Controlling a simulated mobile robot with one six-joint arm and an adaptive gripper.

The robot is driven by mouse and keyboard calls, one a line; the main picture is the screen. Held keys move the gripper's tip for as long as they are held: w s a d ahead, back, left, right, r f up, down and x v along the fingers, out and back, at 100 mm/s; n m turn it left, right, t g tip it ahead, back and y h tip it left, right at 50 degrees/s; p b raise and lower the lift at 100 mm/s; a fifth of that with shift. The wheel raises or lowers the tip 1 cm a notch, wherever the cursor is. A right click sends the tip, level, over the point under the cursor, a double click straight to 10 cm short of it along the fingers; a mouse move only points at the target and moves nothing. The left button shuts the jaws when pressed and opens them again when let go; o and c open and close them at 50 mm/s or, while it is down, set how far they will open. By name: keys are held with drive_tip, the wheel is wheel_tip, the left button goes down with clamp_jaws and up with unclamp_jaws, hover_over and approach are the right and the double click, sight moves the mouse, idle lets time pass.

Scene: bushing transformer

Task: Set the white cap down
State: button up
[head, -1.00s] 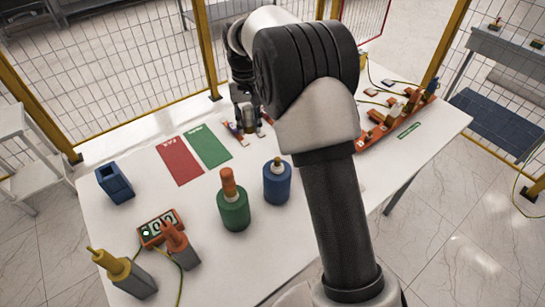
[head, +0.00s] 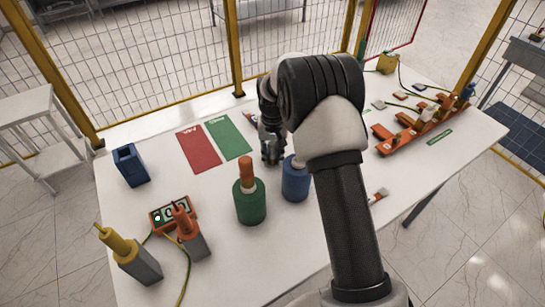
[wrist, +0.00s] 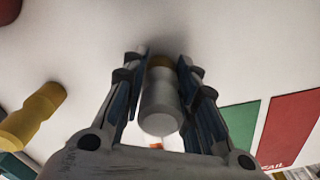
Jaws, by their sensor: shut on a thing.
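The white cap (wrist: 160,105) is a pale grey-white cylinder with a yellowish end, between the two fingers in the wrist view. My gripper (wrist: 161,85) is shut on it. In the head view my gripper (head: 270,160) points down low over the white table (head: 330,235), right of the green card and just behind the blue cylinder. The cap cannot be made out clearly there. I cannot tell whether it touches the table.
The blue cylinder (head: 296,182) stands close to my gripper, with the green cylinder (head: 250,205) to its left. A red card (head: 199,149) and green card (head: 230,138) lie to the left. An orange rack (head: 405,138) is at right. A yellow piece (wrist: 35,115) shows in the wrist view.

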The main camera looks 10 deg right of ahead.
drive_tip(key=shift+f, duration=0.15)
drive_tip(key=o, duration=1)
drive_tip(key=shift+o, duration=0.2)
wheel_tip(320, 180, up, 12)
drive_tip(key=p, duration=0.3)
drive_tip(key=s+r+t, duration=0.2)
drive_tip(key=s+r, duration=1.4)
drive_tip(key=r, duration=0.1)
drive_tip(key=s+n+t, duration=0.1)
drive_tip(key=s+t, duration=0.1)
drive_tip(key=s, duration=1.8)
drive_tip(key=shift+f+n+t, duration=0.3)
drive_tip(key=shift+f+n, duration=0.1)
drive_tip(key=shift+s, duration=0.1)
